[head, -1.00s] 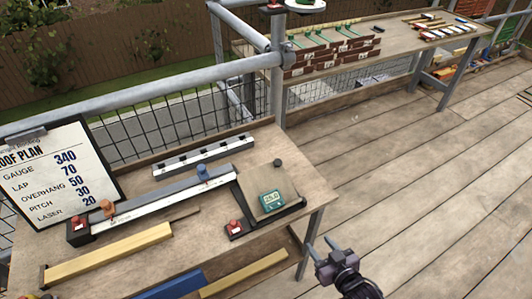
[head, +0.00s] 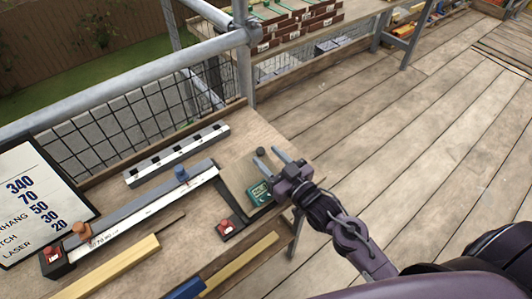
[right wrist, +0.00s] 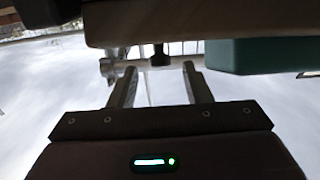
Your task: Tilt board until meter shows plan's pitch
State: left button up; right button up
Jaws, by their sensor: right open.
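The tilting board (head: 234,172) is a beige panel at the right end of the workbench. A dark knob (head: 260,151) sits at its far edge, and the teal meter (head: 259,193) lies on its face; its digits are too small to read now. My right gripper (head: 267,158) is open, its fingers over the board with the knob near their tips. In the right wrist view the knob (right wrist: 160,56) shows beyond and between the open fingers (right wrist: 160,72), below the board's edge (right wrist: 180,28). The plan sheet (head: 38,195) is partly cut off at left. My left gripper is out of view.
A long rail (head: 140,215) with a blue and an orange knob lies left of the board. A red-buttoned box (head: 230,227) sits in front of the board. A slotted bar (head: 176,155) lies behind. Scaffold pipes (head: 120,85) edge the back. The plank deck at right is clear.

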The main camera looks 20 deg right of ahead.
jog(key=shift+x, duration=0.8)
grip_shut()
